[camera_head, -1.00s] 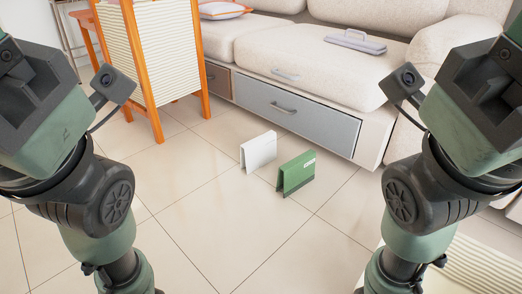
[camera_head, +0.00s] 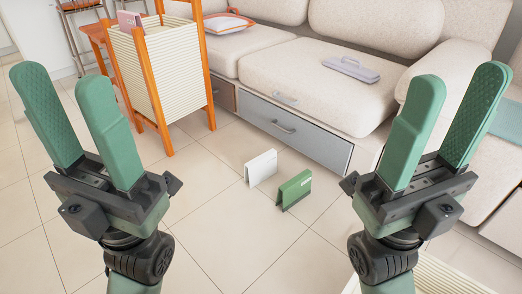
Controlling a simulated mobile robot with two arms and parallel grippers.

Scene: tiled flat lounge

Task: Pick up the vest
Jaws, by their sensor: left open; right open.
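I cannot make out a clear vest in this view. A folded lilac-grey item (camera_head: 350,69) lies on the sofa seat, but I cannot tell what it is. A white item with orange edging (camera_head: 228,22) lies further left on the sofa; it looks like a cushion. My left gripper (camera_head: 64,80) points up at the left, open and empty. My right gripper (camera_head: 456,82) points up at the right, open and empty. Both are apart from all these items.
A cream sofa (camera_head: 290,75) with grey drawers (camera_head: 290,129) stands behind. A hamper with orange legs (camera_head: 158,75) holds a pink item (camera_head: 130,20). A white folder-like object (camera_head: 262,167) and a green one (camera_head: 295,189) stand on the tiles.

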